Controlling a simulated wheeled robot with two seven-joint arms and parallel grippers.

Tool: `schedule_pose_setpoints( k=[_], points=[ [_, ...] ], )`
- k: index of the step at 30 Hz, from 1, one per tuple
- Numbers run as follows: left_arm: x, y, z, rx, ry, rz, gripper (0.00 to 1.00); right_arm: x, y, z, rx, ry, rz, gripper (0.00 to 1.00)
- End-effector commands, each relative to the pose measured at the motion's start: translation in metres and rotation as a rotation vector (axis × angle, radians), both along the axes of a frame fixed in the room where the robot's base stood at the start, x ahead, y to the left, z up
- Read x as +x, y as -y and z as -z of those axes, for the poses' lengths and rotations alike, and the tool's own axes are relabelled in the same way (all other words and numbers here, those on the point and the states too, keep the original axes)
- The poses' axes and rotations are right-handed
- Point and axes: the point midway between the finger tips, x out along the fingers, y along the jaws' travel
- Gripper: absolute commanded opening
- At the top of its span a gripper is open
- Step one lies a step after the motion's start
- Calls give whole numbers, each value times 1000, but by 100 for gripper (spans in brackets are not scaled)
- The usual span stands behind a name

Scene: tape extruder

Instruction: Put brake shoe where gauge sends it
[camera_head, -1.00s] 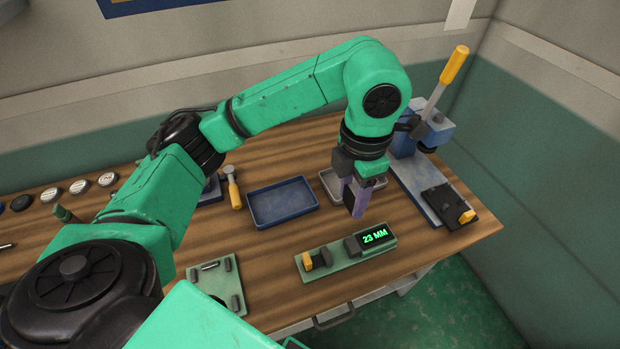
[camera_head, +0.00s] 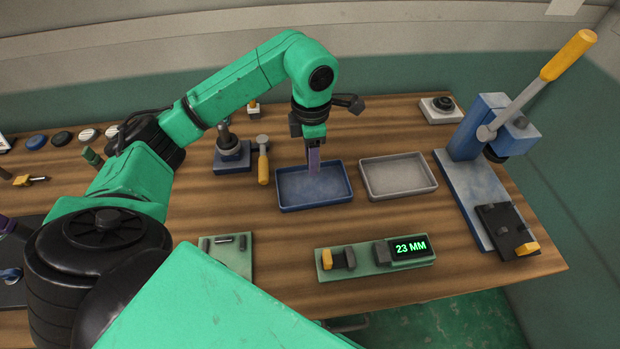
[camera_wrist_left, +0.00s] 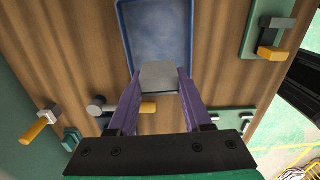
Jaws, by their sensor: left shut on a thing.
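My left gripper (camera_head: 314,168) points down over the blue tray (camera_head: 287,206), its purple fingers close above or inside the rim; the exact height is unclear. In the left wrist view the fingers (camera_wrist_left: 158,92) are shut on a grey block, the brake shoe (camera_wrist_left: 159,75), with the blue tray (camera_wrist_left: 126,30) beyond it. In the head view the brake shoe cannot be made out clearly. The green gauge (camera_head: 367,262) stands near the front edge, its display (camera_head: 410,248) reading 23 MM. The grey tray (camera_head: 432,186) is empty, right of the blue one. My right gripper is not in view.
A blue lever press (camera_head: 474,190) with a yellow handle stands at the right. A yellow-handled hammer (camera_head: 263,163) lies left of the blue tray. A green plate with pins (camera_head: 228,256) lies at the front. Wood between trays and gauge is clear.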

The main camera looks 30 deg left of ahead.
Motion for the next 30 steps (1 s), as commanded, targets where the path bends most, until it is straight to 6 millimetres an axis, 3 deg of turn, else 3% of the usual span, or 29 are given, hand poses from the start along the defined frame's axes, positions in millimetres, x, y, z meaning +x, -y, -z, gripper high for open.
schedule_pose_setpoints(
  k=[3, 12, 23, 24, 25, 26, 30],
  points=[
    [-1, 0, 28, 0, -5, 0, 0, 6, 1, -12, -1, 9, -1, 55],
    [-1, 0, 81, -2, -2, -1, 0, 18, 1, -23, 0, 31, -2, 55],
    [0, 0, 92, 0, 1, 0, 0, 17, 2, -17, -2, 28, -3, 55],
    [0, 0, 90, 0, 1, 0, 61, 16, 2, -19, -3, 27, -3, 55],
    [0, 0, 90, 0, 1, 0, 72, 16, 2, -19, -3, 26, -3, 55],
    [0, 0, 90, 0, 1, 0, 79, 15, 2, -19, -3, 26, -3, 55],
    [0, 0, 90, 0, 1, 0, 79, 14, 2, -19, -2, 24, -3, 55]
  ],
)
